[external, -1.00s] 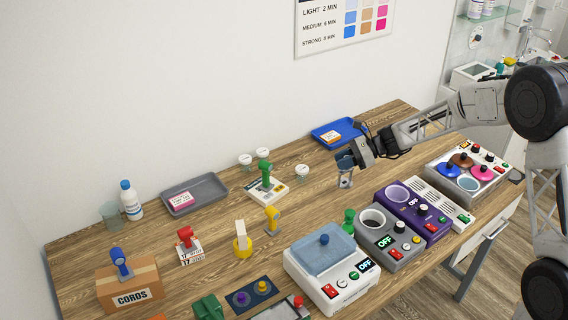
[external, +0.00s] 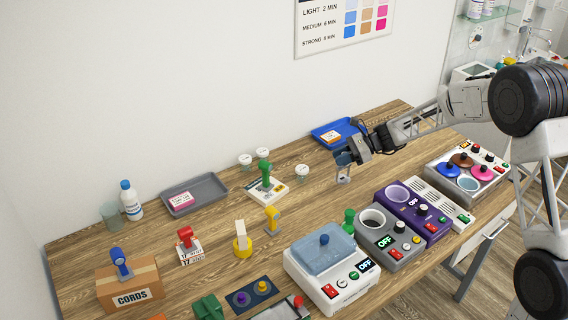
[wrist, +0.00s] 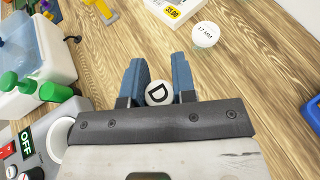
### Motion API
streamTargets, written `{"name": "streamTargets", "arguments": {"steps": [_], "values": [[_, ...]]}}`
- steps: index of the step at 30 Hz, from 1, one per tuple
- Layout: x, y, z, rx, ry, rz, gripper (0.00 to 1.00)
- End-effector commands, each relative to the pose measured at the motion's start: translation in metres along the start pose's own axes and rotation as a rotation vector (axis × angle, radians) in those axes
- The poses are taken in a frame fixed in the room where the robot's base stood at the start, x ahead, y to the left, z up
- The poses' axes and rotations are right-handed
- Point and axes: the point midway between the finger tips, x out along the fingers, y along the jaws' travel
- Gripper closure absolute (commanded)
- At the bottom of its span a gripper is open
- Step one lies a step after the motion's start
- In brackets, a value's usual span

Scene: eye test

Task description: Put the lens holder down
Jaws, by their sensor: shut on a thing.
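My gripper (external: 345,158) is at the middle right of the external view, over the wooden table. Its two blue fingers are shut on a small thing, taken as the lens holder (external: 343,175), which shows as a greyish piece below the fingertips. In the wrist view, the holder's round white top (wrist: 158,93) with a black "D" sits between the fingers (wrist: 159,72). The holder looks about upright. Whether its foot touches the table or hangs just above it, I cannot tell.
A white-topped cup (external: 302,170) stands left of the gripper. A blue tray (external: 322,138) lies behind it. Purple (external: 433,229) and grey (external: 374,252) devices and a green-handled piece (external: 348,218) stand in front. Bare table (external: 320,205) lies around the holder.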

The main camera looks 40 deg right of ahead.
Motion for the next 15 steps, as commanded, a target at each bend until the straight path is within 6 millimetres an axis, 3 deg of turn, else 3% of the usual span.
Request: {"name": "streamTargets", "arguments": {"steps": [15], "values": [[0.022, -0.070, 0.001, 0.000, 0.000, 0.000, 1.00]]}}
